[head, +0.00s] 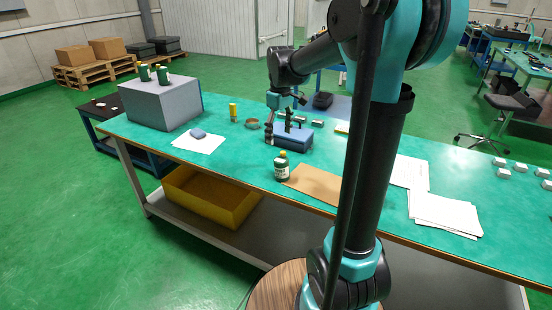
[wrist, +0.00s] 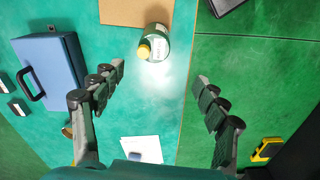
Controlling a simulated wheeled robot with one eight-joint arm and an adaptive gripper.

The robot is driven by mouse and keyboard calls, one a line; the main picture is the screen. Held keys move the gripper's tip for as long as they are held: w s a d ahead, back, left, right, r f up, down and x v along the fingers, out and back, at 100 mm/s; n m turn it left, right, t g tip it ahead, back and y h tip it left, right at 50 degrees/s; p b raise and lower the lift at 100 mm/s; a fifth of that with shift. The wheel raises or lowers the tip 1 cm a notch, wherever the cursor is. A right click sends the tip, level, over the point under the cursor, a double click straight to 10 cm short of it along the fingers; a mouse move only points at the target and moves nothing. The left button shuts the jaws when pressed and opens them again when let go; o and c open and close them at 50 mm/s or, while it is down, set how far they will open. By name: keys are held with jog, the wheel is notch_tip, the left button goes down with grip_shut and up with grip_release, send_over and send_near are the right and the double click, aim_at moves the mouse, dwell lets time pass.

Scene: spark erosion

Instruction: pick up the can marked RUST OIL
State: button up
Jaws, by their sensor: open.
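A green can (head: 281,166) with a white label and a yellow cap stands upright on the green bench top, left of the brown sheet; its lettering is too small to read. In the wrist view the can (wrist: 157,46) shows from above, cap towards me, at the upper middle. My gripper (wrist: 155,77) is open and empty; the can appears above the gap between its fingers, touching neither. In the head view my gripper (head: 284,103) is over the bench behind the can, near the blue box. More dark green cans (head: 163,76) stand on a grey box.
A brown sheet (head: 314,184) and white papers (head: 444,214) lie to the right. The grey box (head: 160,104) stands at the left end. Bench around the can's left is clear.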

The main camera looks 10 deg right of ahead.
aim_at(281, 160)
jog(key=f, duration=1.1)
jog(key=shift+w+d+f, duration=0.2)
jog(key=shift+w+d, duration=0.15)
jog(key=shift+w, duration=0.05)
jog(key=shift+s+d+f, duration=0.1)
jog(key=shift+d+f, duration=0.05)
jog(key=shift+f, duration=1.25)
jog(key=shift+d+f, duration=0.1)
jog(key=shift+f, duration=1.3)
jog(key=c, duration=1.5)
